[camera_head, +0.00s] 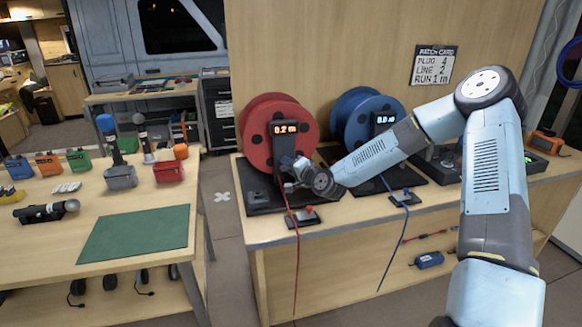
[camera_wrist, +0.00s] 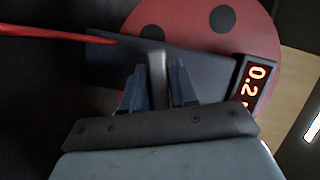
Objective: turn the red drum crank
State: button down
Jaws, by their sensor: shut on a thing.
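The red drum (camera_head: 268,140) stands on a dark base at the left of the wooden counter. Its small display (camera_head: 286,128) reads about 0.2 m and also shows in the wrist view (camera_wrist: 256,80). My gripper (camera_head: 290,178) is in front of the red drum's lower part. In the wrist view my gripper (camera_wrist: 158,85) is shut on a light grey upright piece, the crank handle (camera_wrist: 157,68), between its fingers. A dark bar lies behind the handle, across the drum face. A red cable (camera_head: 290,225) hangs down over the counter's front edge.
A blue drum (camera_head: 365,125) with its own display stands to the right, behind my arm. A small block with a red part (camera_head: 305,215) sits at the counter's front edge. A card (camera_head: 434,65) on the wall reads plug 4, line 2, run 1 m.

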jog(key=shift+s+f+n+h, duration=0.1)
jog(key=shift+f+n+h, duration=0.1)
jog(key=shift+n+h, duration=0.8)
jog(key=shift+n+y, duration=0.3)
jog(key=shift+n, duration=0.1)
jog(key=shift+g, duration=0.3)
jog(key=shift+n+h, duration=0.8)
jog(key=shift+n, duration=0.4)
jog(key=shift+d+n+h, duration=0.1)
jog(key=shift+n+h, duration=1.2)
jog(key=shift+n, duration=0.7)
jog(key=shift+n+h, duration=0.3)
jog(key=c, duration=1)
grip_release()
jog(key=shift+c, duration=0.2)
jog(key=shift+r, duration=0.1)
